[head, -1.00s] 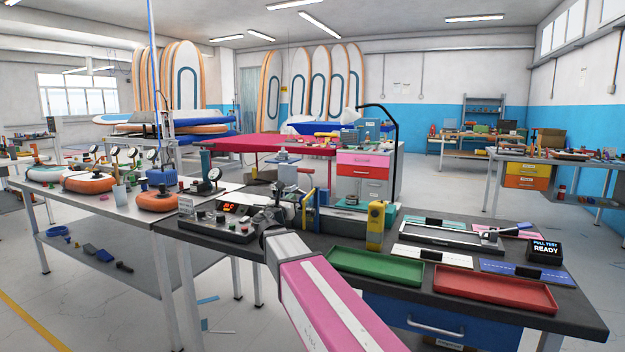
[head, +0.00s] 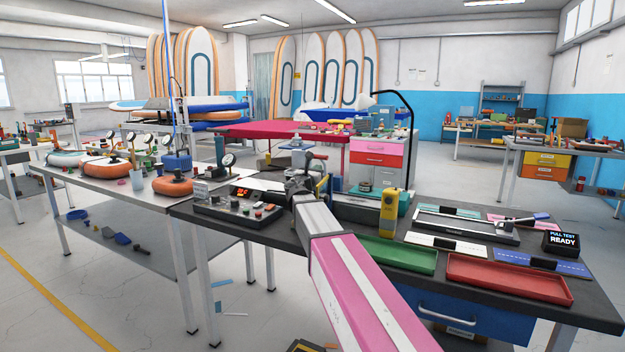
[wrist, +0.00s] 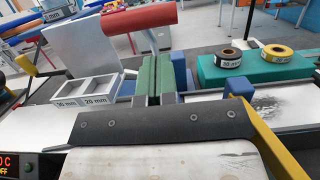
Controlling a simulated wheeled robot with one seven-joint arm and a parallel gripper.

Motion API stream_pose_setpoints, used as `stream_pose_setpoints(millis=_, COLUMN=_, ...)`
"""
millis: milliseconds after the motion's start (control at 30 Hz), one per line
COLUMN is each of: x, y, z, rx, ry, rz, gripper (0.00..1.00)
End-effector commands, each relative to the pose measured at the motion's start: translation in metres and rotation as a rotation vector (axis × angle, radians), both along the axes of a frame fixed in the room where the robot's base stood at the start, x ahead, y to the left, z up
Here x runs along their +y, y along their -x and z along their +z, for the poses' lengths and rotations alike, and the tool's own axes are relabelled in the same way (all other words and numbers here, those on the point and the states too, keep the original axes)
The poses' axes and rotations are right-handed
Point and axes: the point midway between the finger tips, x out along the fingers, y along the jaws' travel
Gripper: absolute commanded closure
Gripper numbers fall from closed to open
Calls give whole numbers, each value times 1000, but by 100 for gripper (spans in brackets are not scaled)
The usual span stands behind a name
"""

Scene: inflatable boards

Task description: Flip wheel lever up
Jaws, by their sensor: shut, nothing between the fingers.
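In the head view my pink and white arm hides much of the gripper and the machine's base.
A control box (head: 238,203) with a red display is left of the machine. A yellow device (head: 388,212), a green tray (head: 395,253) and a red tray (head: 510,278) are to the right. The wrist view shows a yellow bar (wrist: 278,140), a grey size box (wrist: 85,92) and tape rolls (wrist: 235,58).

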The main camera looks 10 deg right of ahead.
Motion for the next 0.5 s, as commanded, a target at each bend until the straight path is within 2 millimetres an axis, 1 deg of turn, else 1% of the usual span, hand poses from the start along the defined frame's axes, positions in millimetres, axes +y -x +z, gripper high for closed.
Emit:
stream_pose_setpoints(millis=100, x=-5, y=-7, z=12, rx=-1, ry=-1, rz=0, gripper=100)
stream_pose_setpoints(millis=200, x=-7, y=-10, z=19, rx=0, ry=0, rz=1, gripper=100)
stream_pose_setpoints(millis=500, x=-8, y=-11, z=22, rx=1, ry=0, rz=1, gripper=100)
